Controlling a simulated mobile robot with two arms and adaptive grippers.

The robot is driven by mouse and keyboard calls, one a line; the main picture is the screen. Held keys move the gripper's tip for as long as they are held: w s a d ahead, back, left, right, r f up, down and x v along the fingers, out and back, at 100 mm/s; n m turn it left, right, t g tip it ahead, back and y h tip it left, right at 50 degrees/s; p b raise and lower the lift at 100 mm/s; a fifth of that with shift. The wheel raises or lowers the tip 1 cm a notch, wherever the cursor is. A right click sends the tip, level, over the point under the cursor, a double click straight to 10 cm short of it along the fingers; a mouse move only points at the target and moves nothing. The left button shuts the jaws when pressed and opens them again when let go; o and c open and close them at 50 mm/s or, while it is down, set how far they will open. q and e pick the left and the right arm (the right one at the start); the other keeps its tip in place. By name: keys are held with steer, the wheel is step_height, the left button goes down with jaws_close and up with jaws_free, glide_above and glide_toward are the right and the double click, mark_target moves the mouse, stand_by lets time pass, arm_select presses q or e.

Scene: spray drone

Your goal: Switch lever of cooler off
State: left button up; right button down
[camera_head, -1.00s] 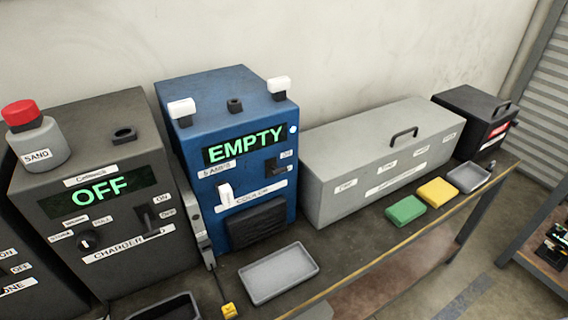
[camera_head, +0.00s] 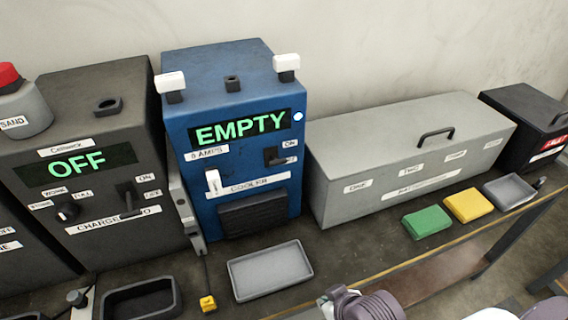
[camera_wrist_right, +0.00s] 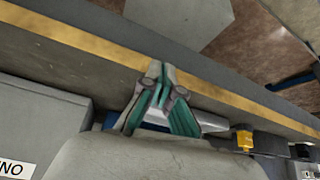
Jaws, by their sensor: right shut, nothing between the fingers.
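The blue cooler (camera_head: 241,140) stands on the bench in the head view, with a green EMPTY display (camera_head: 240,128). Its black lever (camera_head: 275,157) is at the right of its front, under an ON label; its exact setting is hard to tell. A white lever (camera_head: 213,182) sits at the lower left, near the COOLER label. My right gripper (camera_wrist_right: 160,85) is shut and empty in the right wrist view, apart from the lever. In the head view my right arm shows at the bottom, in front of the bench edge. My left gripper is out of view.
A dark charger (camera_head: 90,165) reading OFF stands left of the cooler. A grey tray (camera_head: 270,271) lies in front of it. A long grey box (camera_head: 410,150), green block (camera_head: 428,221) and yellow block (camera_head: 468,205) are to the right. A yellow connector (camera_head: 207,303) hangs near the front.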

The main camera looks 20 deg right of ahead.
mark_target(281, 161)
steer(key=w+a+r+t, duration=0.1)
steer(key=w+r+t, duration=0.1)
steer(key=w, duration=0.1)
steer(key=w+a+r+t+y, duration=0.1)
steer(key=shift+w+a+r, duration=0.15)
steer(key=shift+a+r, duration=0.05)
steer(key=shift+a, duration=0.1)
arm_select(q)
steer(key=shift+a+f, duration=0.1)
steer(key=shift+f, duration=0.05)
arm_select(e)
steer(key=w+r+m+t, duration=0.1)
steer(key=w+r+t, duration=0.1)
steer(key=r+t, duration=0.5)
steer(key=w+a+r+m+t+h, duration=0.1)
steer(key=w+r+t, duration=0.2)
steer(key=r+t, duration=0.4)
step_height(281, 161, up, 8)
steer(key=shift+r+t, duration=0.15)
steer(key=shift+t, duration=0.15)
steer(key=shift+a, duration=0.1)
